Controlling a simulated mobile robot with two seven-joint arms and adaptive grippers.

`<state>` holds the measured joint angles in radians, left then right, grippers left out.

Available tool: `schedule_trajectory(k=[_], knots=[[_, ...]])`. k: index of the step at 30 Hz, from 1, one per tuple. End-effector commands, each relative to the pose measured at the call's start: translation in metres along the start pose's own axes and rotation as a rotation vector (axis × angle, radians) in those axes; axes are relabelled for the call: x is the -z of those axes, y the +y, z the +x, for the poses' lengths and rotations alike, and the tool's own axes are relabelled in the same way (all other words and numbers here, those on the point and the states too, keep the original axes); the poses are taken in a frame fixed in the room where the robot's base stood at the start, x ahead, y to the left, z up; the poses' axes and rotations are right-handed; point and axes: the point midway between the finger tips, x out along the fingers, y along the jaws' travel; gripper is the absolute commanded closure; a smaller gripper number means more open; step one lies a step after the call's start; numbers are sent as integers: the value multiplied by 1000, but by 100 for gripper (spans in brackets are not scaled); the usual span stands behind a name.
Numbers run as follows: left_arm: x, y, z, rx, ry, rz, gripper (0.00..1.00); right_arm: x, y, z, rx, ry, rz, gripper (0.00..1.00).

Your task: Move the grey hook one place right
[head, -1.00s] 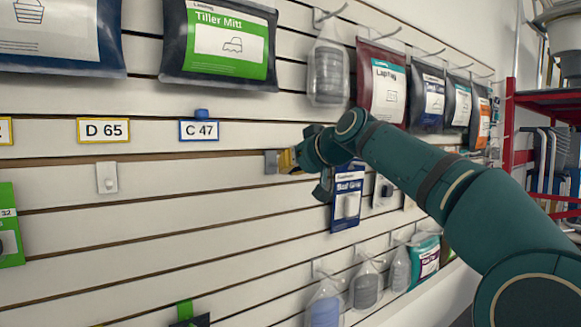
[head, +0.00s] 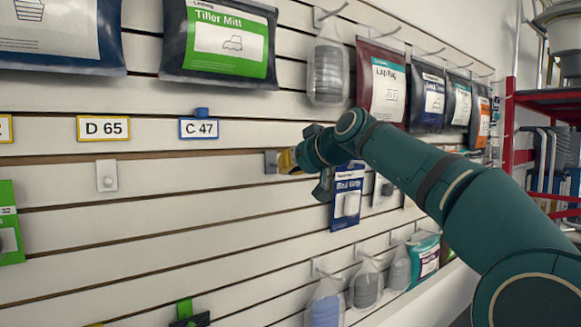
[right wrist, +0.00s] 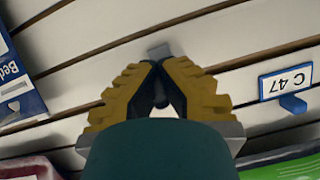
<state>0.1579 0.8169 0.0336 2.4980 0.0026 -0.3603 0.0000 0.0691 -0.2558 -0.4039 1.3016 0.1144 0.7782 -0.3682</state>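The grey hook (head: 270,162) shows as a small grey plate on the slatted wall, right of and below the C 47 label (head: 198,130). My right gripper (head: 285,161) is at its right side with yellow fingers. In the right wrist view the fingers (right wrist: 158,75) come together at the tips, right at the grey plate of the hook (right wrist: 160,50). They look shut on the hook's prong, which is mostly hidden between them. The plate sits at a dark slot. My left gripper is in neither view.
A pale hook plate (head: 107,176) sits below the D 65 label (head: 103,129). A blue packet (head: 347,197) hangs just below my right gripper. Bags, including the Tiller Mitt (head: 220,42), hang above.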

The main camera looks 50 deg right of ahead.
Motion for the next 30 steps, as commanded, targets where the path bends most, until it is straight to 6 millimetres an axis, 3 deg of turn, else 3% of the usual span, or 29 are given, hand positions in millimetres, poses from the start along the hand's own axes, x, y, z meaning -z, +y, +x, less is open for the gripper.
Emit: schedule_trajectory(k=[10, 11, 14, 25, 30], knots=[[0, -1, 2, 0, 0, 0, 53, -3, 0, 3, 1, -3, -1, 100], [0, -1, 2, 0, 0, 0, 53, -3, 0, 3, 1, -3, -1, 97], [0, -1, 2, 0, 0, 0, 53, -3, 0, 2, 1, -3, -1, 62], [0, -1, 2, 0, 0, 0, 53, -2, 1, -2, 0, 0, 0, 61], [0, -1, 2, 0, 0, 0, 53, -2, 1, -23, 1, 2, -1, 61]])
